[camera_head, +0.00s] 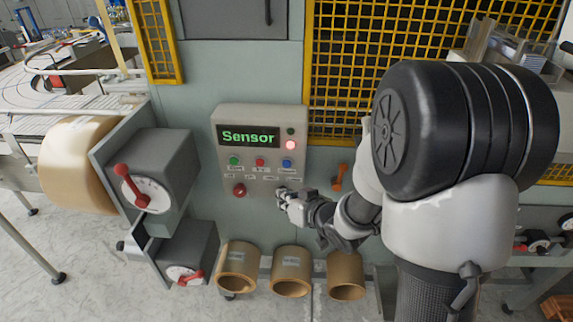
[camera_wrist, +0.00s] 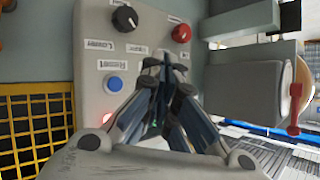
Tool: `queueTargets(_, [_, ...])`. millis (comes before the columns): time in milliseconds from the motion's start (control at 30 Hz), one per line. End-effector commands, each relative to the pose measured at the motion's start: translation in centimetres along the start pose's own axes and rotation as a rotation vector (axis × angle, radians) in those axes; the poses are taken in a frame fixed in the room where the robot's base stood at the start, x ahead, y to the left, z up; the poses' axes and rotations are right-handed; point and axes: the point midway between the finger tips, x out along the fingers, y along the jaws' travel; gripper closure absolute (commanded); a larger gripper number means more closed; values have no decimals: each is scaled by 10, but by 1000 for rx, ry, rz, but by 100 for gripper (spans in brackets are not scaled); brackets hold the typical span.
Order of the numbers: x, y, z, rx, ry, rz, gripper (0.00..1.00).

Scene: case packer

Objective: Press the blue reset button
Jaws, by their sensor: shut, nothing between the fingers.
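The blue button (camera_head: 287,162) is at the right end of a row of buttons on the grey control box (camera_head: 225,118). In the wrist view the blue button (camera_wrist: 115,84) shows unobstructed, left of my fingers, beside a small label. My gripper (camera_head: 281,193) is shut and empty, in front of the lower right of the box, below the blue button in the head view. In the wrist view the tips of my gripper (camera_wrist: 164,64) lie to the right of the blue button. I cannot tell whether they touch the panel.
The box has a green "Sensor" display (camera_head: 249,136), a lit red lamp (camera_head: 290,145), a green button (camera_head: 234,160), a red button (camera_head: 260,162) and a larger red knob (camera_head: 239,190). A black knob (camera_wrist: 125,19) shows in the wrist view. Yellow mesh (camera_head: 335,60) is beside the box.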

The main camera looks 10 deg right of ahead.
Motion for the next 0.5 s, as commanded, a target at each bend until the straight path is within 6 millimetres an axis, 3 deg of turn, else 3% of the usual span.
queueTargets(500, [41, 31, -31, 0, -1, 2, 100])
